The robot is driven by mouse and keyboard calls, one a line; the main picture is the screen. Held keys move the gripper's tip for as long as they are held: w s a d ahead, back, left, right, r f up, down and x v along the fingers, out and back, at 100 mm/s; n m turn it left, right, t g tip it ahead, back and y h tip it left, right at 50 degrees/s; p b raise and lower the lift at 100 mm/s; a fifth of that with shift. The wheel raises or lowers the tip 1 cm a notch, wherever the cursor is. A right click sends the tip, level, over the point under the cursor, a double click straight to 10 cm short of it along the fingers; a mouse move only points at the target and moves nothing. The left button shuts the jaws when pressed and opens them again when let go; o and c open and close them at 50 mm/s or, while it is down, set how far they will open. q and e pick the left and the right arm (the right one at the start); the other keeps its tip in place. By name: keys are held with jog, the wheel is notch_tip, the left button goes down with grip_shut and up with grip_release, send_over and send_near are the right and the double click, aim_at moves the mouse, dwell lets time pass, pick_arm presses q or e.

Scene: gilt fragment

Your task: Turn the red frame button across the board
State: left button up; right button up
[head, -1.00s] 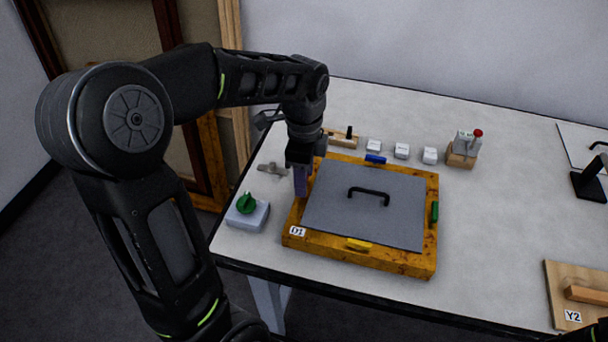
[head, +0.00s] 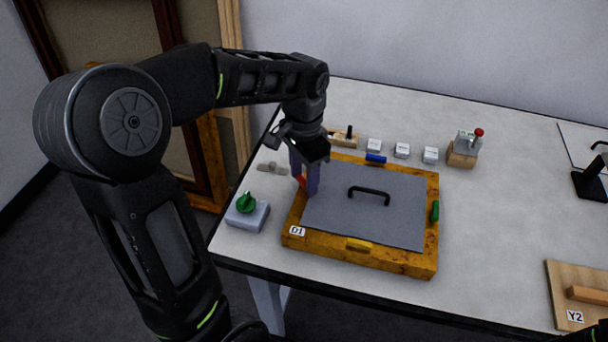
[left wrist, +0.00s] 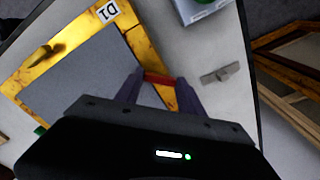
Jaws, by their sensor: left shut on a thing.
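The red button (head: 300,181) sits on the left side of the gilt frame (head: 390,262), labelled D1. My left gripper (head: 304,177) points down over that side with its two purple fingers shut on the button. In the left wrist view the red button (left wrist: 158,78) spans between the fingertips and lies at an angle across the frame strip. The fingers partly hide it. A grey board (head: 335,215) with a black handle lies inside the frame. Blue (head: 375,158), green (head: 435,211) and yellow (head: 358,244) buttons sit on the other sides.
A grey box with a green knob (head: 247,208) stands left of the frame, near the table edge. Small white blocks (head: 402,150) and a red-topped device (head: 464,148) stand behind. A wooden board labelled Y2 (head: 558,290) lies at right. The table between is clear.

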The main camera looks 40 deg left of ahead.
aim_at(304, 181)
pick_arm(q)
jog(key=n, duration=0.4)
jog(key=shift+n, duration=0.3)
jog(key=n, duration=0.3)
jog(key=shift+n, duration=0.3)
jog(key=o, duration=1.4)
jog(key=shift+b, duration=0.3)
jog(key=shift+c, duration=0.2)
jog(key=shift+r, duration=0.1)
notch_tip(304, 181, up, 8)
jog(key=shift+f, duration=0.15)
